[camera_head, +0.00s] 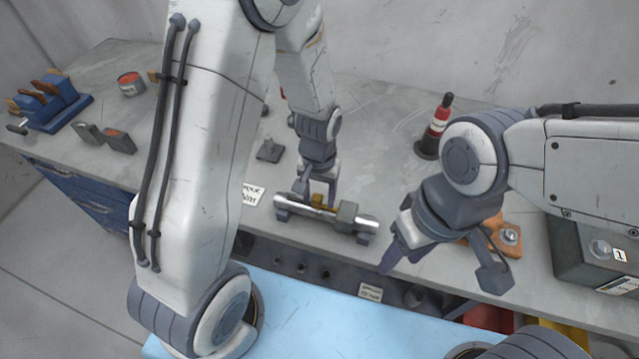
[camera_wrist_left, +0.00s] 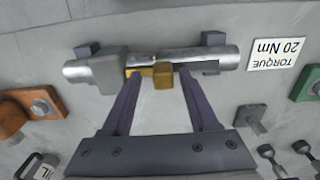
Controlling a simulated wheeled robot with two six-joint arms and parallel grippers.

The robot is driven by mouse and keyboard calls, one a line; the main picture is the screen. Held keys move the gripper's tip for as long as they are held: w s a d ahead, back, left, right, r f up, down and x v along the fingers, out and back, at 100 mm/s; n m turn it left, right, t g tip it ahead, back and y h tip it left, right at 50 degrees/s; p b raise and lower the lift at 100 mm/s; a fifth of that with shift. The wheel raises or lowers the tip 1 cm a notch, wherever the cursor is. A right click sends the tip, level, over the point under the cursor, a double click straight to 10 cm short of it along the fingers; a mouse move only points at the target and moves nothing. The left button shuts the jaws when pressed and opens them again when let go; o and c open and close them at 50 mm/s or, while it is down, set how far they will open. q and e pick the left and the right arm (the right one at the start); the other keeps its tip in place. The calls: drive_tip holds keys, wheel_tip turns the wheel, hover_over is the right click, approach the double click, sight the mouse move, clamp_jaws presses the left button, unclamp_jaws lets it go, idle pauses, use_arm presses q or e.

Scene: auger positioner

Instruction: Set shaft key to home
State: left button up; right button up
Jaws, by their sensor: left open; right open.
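A silver shaft (camera_head: 345,220) lies across supports on the grey bench; it also shows in the left wrist view (camera_wrist_left: 220,58). A small brass shaft key (camera_wrist_left: 163,76) sits at the middle of the shaft, with a flat brass strip beside it. It also shows in the head view (camera_head: 318,201). A grey collar (camera_wrist_left: 108,72) is around the shaft near one end. My left gripper (camera_wrist_left: 158,84) is open, its fingers reaching down on either side of the key, contact unclear. My right gripper (camera_head: 438,268) is open and empty, above the bench's front edge, right of the shaft.
A torque label (camera_wrist_left: 278,48) lies beside the shaft. A red-and-black bottle (camera_head: 436,128) stands behind, an orange bolted block (camera_head: 503,238) is at right. A red tin (camera_head: 131,84) and blue rack (camera_head: 52,104) stand far left. A dark box (camera_head: 595,262) is at far right.

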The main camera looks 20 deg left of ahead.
sight(319, 197)
use_arm(q)
wheel_tip(319, 197, up, 10)
drive_tip(key=shift+f+b, duration=0.25)
drive_tip(key=shift+b, duration=0.15)
